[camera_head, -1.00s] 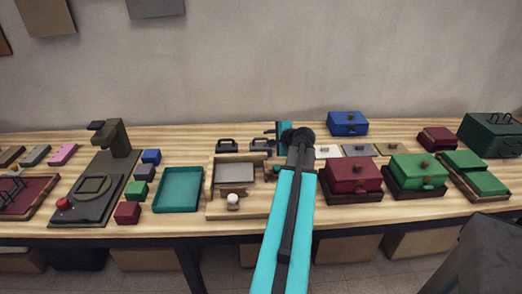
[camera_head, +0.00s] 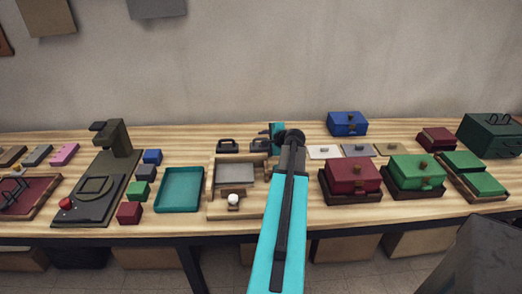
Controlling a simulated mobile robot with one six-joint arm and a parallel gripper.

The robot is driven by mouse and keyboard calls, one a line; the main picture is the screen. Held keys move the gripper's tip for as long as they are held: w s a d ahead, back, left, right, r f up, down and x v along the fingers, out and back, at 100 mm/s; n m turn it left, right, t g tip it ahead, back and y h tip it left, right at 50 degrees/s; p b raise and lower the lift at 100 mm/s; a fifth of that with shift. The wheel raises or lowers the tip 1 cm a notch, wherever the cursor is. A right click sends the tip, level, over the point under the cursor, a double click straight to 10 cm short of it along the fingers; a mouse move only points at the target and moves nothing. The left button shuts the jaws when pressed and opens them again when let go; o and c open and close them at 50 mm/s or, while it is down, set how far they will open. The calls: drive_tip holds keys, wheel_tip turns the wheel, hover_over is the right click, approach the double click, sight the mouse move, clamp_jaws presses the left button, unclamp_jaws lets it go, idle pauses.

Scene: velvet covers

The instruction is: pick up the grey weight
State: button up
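Two small dark weights with handles stand behind the wooden fixture in the middle of the table. The right one, which looks like the grey weight (camera_head: 259,146), is partly hidden by my gripper. The left one, a black weight (camera_head: 227,145), is clear of it. My gripper (camera_head: 267,134) is at the end of the turquoise arm, at the top right of the grey weight. It is small and seen from behind. I cannot tell whether its fingers touch the handle or are open or shut.
The wooden fixture (camera_head: 214,207) with a grey plate stands in front of the weights. A teal tray (camera_head: 179,190) lies to its left. A red box (camera_head: 351,178), a green box (camera_head: 417,172) and a blue box (camera_head: 347,123) stand to the right of my arm.

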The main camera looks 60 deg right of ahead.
idle(0.3)
clamp_jaws()
idle(1.2)
